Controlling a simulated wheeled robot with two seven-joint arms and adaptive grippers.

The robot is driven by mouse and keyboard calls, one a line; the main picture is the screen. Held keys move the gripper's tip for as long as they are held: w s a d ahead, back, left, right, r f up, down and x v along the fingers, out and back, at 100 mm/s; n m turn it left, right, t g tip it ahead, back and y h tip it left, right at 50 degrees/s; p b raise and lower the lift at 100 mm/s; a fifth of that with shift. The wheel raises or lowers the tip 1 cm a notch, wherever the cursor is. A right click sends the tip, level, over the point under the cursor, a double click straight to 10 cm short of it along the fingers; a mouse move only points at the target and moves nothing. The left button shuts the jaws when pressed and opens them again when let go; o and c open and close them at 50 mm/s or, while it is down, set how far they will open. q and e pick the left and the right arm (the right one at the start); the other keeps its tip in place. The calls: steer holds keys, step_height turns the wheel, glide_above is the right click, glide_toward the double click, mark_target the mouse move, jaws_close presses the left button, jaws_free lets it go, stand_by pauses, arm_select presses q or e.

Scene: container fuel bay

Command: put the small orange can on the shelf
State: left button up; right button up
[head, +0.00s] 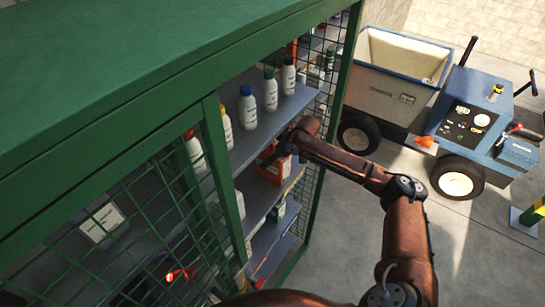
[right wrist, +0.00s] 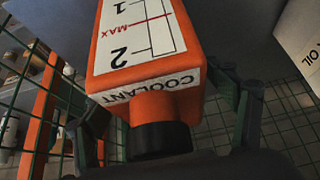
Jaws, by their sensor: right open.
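An orange can (head: 273,167) stands on the middle shelf (head: 256,201) of a green mesh cabinet, partly hidden by my right arm. In the right wrist view, an orange can (right wrist: 187,55) marked COOLANT, with a white scale label and a black cap (right wrist: 158,140), fills the middle and appears inverted. My right gripper (right wrist: 165,112) is open, with a finger on each side of the can's neck end. Whether the fingers touch it is unclear. In the head view this gripper (head: 284,150) is at the can, inside the cabinet. My left gripper is not seen.
Several bottles stand on the upper shelf (head: 290,105). Green posts and wire mesh (head: 160,210) close in the cabinet's sides. A white OIL container (right wrist: 303,45) is at the right of the wrist view. A blue cart (head: 475,115) stands on open floor at the right.

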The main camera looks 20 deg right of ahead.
steer(key=shift+b+v, duration=0.3)
steer(key=shift+v, duration=3.45)
